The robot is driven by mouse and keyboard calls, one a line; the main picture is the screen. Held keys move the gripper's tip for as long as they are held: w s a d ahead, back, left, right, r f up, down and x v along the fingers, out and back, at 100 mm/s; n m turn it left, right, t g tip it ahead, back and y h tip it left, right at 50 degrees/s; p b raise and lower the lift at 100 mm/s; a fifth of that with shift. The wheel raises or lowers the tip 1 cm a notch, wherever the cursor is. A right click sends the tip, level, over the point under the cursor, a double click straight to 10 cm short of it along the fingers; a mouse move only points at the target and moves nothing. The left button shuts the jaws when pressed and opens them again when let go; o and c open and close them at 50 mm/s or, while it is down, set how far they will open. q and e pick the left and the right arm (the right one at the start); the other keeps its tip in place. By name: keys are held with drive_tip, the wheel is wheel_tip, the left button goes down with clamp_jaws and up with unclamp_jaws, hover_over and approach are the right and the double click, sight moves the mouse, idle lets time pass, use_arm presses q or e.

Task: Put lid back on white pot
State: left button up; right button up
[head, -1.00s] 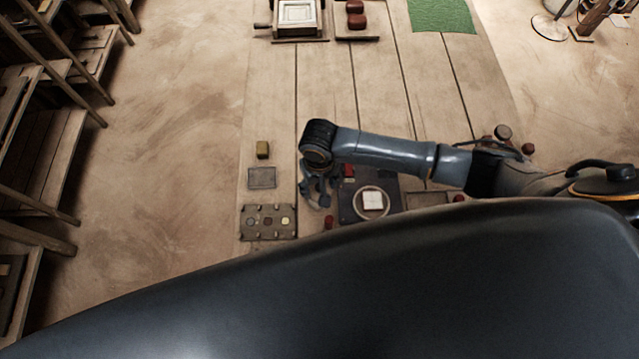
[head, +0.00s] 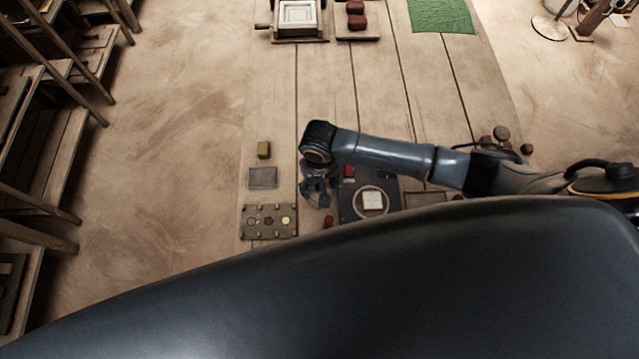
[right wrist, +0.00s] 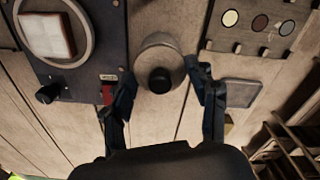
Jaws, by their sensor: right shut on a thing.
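A round, grey-brown lid with a dark knob (right wrist: 160,66) is between the fingers of my right gripper (right wrist: 161,84) in the right wrist view. The gripper is shut on it, near the rack. In the head view, my right gripper (head: 319,199) hangs between the small rack and the dark plate, and the lid is hidden. The rack holds three round pots in a row. The cream-white pot (right wrist: 230,18) is the nearest to the gripper; it also shows in the head view (head: 285,220). The others look reddish brown and grey. My left gripper is out of view.
The rack (head: 251,233) lies left of the gripper. A flat grey tray (head: 263,178) and a yellow block (head: 264,149) lie behind it. A dark plate (head: 348,206) with a ringed white tile is at right. Small red blocks stand near. The table's middle is clear.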

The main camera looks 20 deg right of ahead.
drive_tip(key=shift+p, duration=0.35)
drive_tip(key=shift+f+p, duration=0.15)
drive_tip(key=shift+p, duration=0.2)
idle(1.1)
drive_tip(key=shift+p, duration=0.4)
idle(0.3)
drive_tip(key=o, duration=1.3)
drive_tip(key=shift+o, duration=0.2)
